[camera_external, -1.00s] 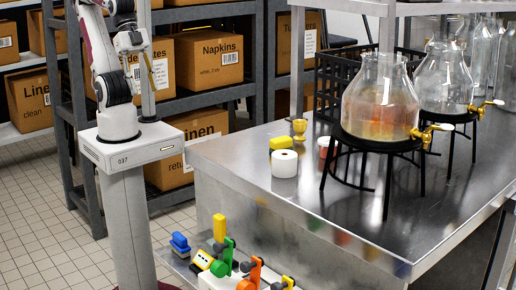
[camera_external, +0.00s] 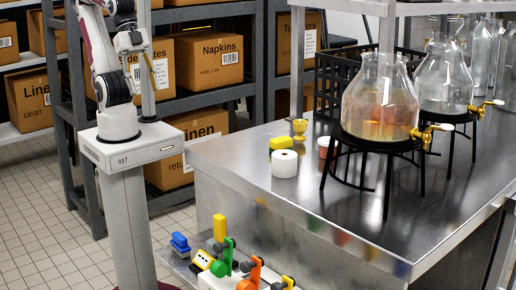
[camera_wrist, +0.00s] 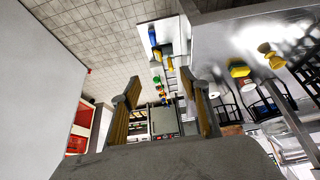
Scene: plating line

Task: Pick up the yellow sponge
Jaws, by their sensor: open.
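A gold goblet (camera_external: 299,129) and a reddish cup (camera_external: 326,147) stand near the block. Glass dispensers (camera_external: 380,95) on black stands fill the counter's right. Shelves with boxes stand behind.

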